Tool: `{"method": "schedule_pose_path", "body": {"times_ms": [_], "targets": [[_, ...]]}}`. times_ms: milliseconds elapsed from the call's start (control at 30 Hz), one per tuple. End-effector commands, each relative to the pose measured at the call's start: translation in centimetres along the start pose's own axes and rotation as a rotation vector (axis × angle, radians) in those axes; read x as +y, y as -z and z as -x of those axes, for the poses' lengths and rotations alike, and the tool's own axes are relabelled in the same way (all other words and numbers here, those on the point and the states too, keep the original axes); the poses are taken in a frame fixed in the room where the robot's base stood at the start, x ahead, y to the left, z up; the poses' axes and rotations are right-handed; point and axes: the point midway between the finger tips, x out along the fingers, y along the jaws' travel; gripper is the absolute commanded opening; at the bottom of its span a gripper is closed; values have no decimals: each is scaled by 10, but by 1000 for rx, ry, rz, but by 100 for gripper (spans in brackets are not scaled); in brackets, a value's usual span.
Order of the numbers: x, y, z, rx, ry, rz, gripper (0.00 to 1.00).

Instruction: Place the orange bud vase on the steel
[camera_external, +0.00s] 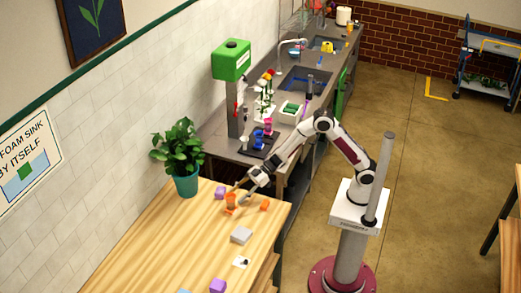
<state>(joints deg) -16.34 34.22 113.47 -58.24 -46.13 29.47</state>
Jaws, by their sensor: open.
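An orange vase-like object (230,201) stands on the wooden table (150,252) near its back end. A smaller orange piece (264,204) lies to its right. My gripper (241,191) is open, with its fingers just above and right of the orange vase. I cannot tell whether a finger touches it. The steel-grey counter (222,143) runs behind the wooden table along the tiled wall.
The counter holds a green-topped dispenser (232,62), a dark mat with colored vases, and sinks (308,80).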

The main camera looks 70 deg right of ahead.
Motion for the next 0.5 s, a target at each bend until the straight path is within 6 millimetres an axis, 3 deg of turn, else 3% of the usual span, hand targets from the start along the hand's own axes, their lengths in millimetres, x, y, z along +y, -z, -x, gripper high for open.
{"method": "schedule_pose_path", "body": {"times_ms": [267, 500], "targets": [[-1, 0, -6, 0, 2, 1, 50], [-3, 0, -31, 0, 2, 1, 50]]}}
